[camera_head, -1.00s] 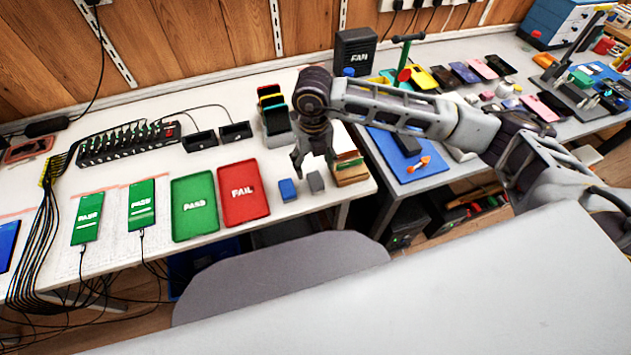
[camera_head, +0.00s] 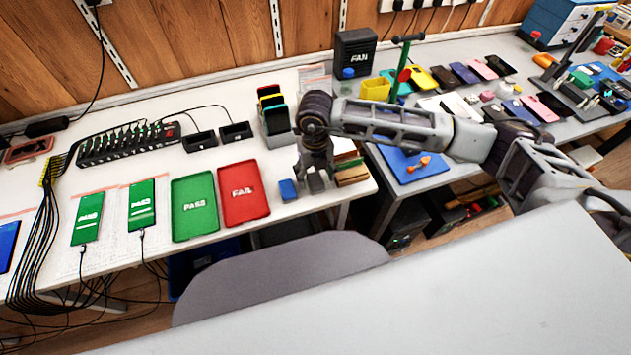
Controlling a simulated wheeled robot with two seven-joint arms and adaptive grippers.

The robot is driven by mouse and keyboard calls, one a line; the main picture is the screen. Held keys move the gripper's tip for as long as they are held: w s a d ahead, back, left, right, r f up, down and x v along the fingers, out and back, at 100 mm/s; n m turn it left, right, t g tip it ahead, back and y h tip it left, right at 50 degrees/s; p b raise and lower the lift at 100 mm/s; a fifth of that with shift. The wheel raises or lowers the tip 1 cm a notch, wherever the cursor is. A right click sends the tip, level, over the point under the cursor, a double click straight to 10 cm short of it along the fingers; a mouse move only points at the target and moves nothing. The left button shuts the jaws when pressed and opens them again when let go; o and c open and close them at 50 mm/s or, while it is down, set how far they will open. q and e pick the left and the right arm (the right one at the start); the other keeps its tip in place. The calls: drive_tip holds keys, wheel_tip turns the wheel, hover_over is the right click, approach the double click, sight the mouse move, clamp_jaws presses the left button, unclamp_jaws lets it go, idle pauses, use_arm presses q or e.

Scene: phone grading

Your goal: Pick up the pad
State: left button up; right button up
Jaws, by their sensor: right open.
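A small grey pad (camera_head: 316,184) lies near the front edge of the white table, partly covered by my right gripper. A small blue pad (camera_head: 288,190) lies just left of it. My right gripper (camera_head: 317,186) points down over the grey pad, its fingers open with one on either side of it. I cannot tell whether the fingers touch the pad. My left gripper is not in view.
A red FAIL tray (camera_head: 262,208) and a green PASS tray (camera_head: 181,229) lie to the left. A rack of phones (camera_head: 279,141) stands behind the gripper. Stacked boxes (camera_head: 352,180) sit close on its right. A grey chair back (camera_head: 270,275) is in front.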

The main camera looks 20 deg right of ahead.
sight(316, 179)
wheel_tip(316, 179, down, 2)
drive_tip(key=shift+f, duration=0.35)
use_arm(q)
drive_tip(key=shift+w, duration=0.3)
use_arm(e)
drive_tip(key=c, duration=1.1)
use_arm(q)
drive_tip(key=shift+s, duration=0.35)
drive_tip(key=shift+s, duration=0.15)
use_arm(e)
drive_tip(key=shift+r, duration=5.05)
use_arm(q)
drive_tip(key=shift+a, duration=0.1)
